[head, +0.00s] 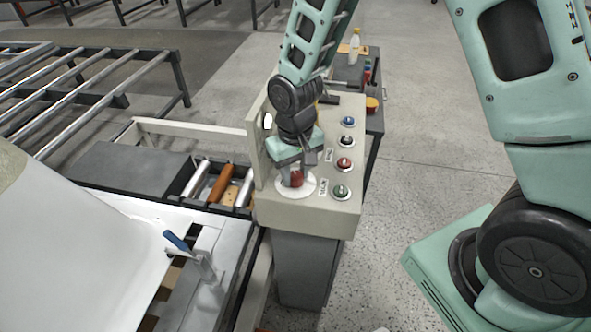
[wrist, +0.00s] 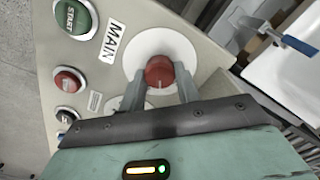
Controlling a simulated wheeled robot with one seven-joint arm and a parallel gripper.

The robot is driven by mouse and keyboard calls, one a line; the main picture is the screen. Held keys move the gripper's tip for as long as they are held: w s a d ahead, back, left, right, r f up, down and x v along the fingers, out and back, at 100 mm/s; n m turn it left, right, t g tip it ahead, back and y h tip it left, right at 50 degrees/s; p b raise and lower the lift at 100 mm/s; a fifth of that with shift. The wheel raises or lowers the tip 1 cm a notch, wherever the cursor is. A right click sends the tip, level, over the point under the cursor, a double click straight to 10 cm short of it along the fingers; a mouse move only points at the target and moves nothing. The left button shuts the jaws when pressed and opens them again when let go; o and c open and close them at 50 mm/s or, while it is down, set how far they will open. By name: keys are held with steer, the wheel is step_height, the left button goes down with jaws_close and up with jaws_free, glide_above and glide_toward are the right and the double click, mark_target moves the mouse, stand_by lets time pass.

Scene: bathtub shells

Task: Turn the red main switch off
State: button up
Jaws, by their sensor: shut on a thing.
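The red main switch (head: 297,178) is a red knob on a round white plate on top of the control box (head: 262,214). In the wrist view the knob (wrist: 159,72) sits beside the label "MAIN", with a small light mark near its lower edge. My gripper (head: 297,170) reaches down over the knob from above. In the wrist view its two grey fingers (wrist: 161,80) stand on either side of the knob and are shut on it. The fingers partly hide the knob in the head view.
A roller conveyor (head: 215,180) and a white tub shell (head: 80,240) lie left. A blue-handled tool (head: 177,241) lies near the shell. The floor right of the box is clear.

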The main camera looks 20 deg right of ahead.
mark_target(295, 175)
steer(key=n+p, duration=0.1)
steer(key=n, duration=0.5)
steer(key=shift+r+n, duration=0.1)
steer(key=shift+n, duration=0.2)
steer(key=n+p, duration=0.1)
steer(key=n, duration=0.4)
steer(key=shift+n, duration=0.4)
steer(key=o, duration=1)
step_height(295, 175, up, 17)
steer(key=shift+r, duration=0.15)
